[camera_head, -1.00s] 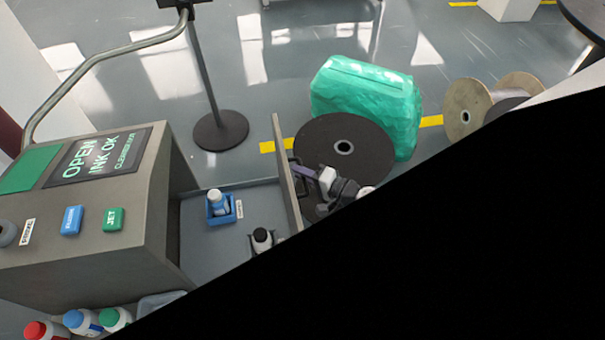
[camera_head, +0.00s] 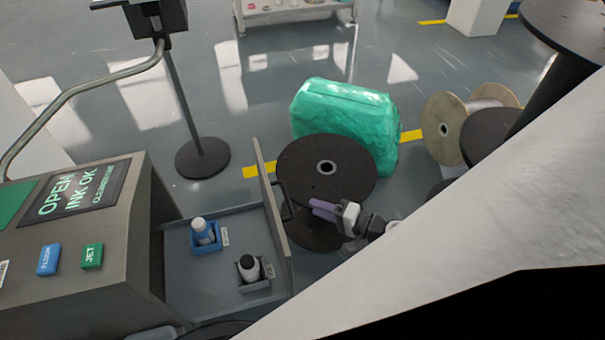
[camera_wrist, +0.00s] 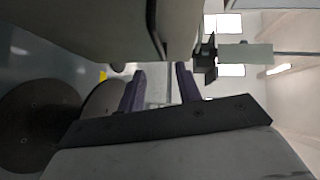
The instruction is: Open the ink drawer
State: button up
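The ink drawer (camera_head: 210,272) is pulled out from the grey printer cabinet (camera_head: 120,235). Its front panel (camera_head: 270,210) stands upright, with a dark bar handle (camera_head: 288,203) on the outer side. Inside are a blue holder with a white, blue-capped bottle (camera_head: 202,231) and a grey holder with a black-capped bottle (camera_head: 249,268). My gripper (camera_head: 318,210), with purple fingers, is just right of the handle, seemingly with a small gap. In the wrist view its fingers (camera_wrist: 160,72) are spread with nothing visible between them. A grey panel fills the top of that view.
A black cable reel (camera_head: 325,165) and a green wrapped bundle (camera_head: 345,120) stand behind my gripper. A wooden spool (camera_head: 445,125) is farther right. A post with a round base (camera_head: 202,158) stands behind the cabinet. Floor shows between post and bundle.

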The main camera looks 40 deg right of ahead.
jog(key=shift+v, duration=1.45)
